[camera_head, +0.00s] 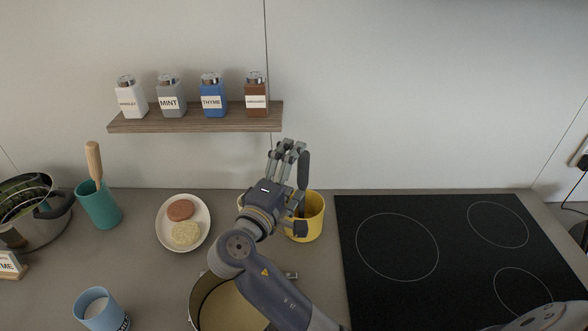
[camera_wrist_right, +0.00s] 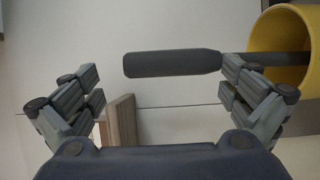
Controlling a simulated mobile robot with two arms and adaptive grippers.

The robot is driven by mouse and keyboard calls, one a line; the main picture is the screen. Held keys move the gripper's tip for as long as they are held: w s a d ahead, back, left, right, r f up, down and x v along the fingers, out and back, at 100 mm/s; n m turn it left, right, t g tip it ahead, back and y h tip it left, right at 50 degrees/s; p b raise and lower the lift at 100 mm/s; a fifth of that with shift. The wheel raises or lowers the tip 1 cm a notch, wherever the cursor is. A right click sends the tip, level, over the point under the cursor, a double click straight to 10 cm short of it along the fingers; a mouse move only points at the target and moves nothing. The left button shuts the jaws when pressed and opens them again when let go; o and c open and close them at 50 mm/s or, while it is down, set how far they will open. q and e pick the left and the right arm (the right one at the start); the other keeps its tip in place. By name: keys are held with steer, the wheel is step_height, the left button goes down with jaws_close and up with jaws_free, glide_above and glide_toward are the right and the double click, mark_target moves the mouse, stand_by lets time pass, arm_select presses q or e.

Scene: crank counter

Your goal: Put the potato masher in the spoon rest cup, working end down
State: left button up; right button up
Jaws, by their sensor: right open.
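A yellow cup (camera_head: 314,214) stands on the counter left of the cooktop. A utensil with a dark grey handle (camera_head: 304,170), likely the potato masher, stands in it with its handle up. Its working end is hidden inside the cup. My right gripper (camera_head: 286,152) is open beside the handle, just left of it. In the right wrist view the handle (camera_wrist_right: 172,64) shows beyond the open fingers (camera_wrist_right: 167,85), not clasped, and its thin shaft runs into the yellow cup (camera_wrist_right: 284,45). My left gripper is not in view.
A teal cup (camera_head: 98,207) holds a wooden-handled utensil (camera_head: 94,162). A plate (camera_head: 203,239), a pot (camera_head: 225,305), a blue cup (camera_head: 101,311) and a metal pot (camera_head: 40,228) stand around. A shelf (camera_head: 200,122) with spice jars is behind. The black cooktop (camera_head: 450,270) is clear.

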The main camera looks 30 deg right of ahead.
steer(key=v, duration=0.7)
steer(key=shift+s+a, duration=0.2)
stand_by(0.8)
